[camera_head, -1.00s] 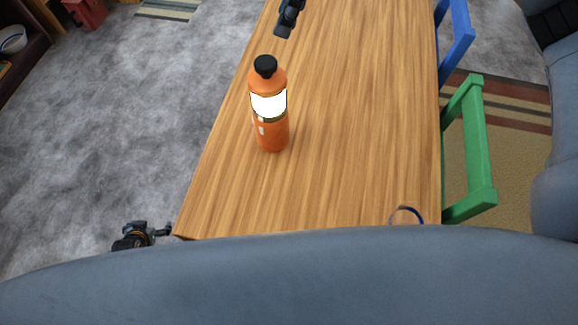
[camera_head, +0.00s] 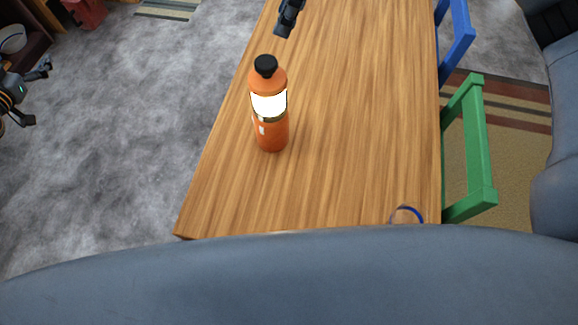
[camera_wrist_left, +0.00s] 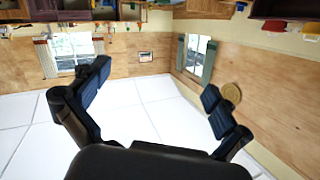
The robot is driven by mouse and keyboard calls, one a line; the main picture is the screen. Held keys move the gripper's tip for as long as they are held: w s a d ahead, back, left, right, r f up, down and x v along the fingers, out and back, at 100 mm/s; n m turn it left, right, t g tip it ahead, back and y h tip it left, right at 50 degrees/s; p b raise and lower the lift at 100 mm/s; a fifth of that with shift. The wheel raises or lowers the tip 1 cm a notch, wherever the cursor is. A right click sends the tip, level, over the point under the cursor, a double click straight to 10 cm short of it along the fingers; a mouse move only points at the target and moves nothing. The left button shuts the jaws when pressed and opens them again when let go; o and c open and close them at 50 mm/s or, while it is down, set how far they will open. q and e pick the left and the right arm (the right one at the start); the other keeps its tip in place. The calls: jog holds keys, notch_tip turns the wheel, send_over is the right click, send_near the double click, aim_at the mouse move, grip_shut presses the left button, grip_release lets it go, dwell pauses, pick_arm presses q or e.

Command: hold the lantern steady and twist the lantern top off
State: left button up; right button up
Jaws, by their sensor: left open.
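The lantern (camera_head: 270,135) is an orange bottle-shaped body with a glowing white band. It stands upright on the wooden table, with its black top (camera_head: 265,66) on. My left gripper (camera_head: 36,92) is at the left edge of the head view, over the floor and well away from the lantern. It is open and empty; its spread fingers also show in the left wrist view (camera_wrist_left: 155,95). A dark, finger-like shape at the top edge of the head view appears to be my right gripper (camera_head: 287,22). It is cut off, apart from the lantern, and its opening is unclear.
The table (camera_head: 350,130) is mostly clear around the lantern. A blue-rimmed round thing (camera_head: 406,215) is near its front right. Green (camera_head: 480,150) and blue (camera_head: 457,40) chairs line the right side. A grey-blue surface (camera_head: 300,280) fills the bottom. Grey floor lies left.

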pick_arm(q)
jog(key=d+r+m+t+h, duration=0.1)
jog(key=d+r+t, duration=0.15)
jog(key=r, duration=0.75)
jog(key=d+r+t+h, duration=0.1)
jog(key=d+r+h, duration=0.15)
jog(key=r, duration=0.85)
jog(key=d+f+n+h, duration=0.2)
jog(key=d+f+n, duration=0.4)
jog(key=d+f, duration=0.65)
jog(key=n+g+y, duration=0.2)
jog(key=n+y, duration=0.6)
jog(key=n, duration=2.8)
send_near(271, 116)
notch_tip(271, 116, down, 4)
jog(key=shift+m, duration=0.3)
jog(key=x, duration=1.3)
jog(key=shift+w+d+f, duration=0.1)
jog(key=shift+d+f, duration=0.05)
jog(key=shift+d, duration=0.1)
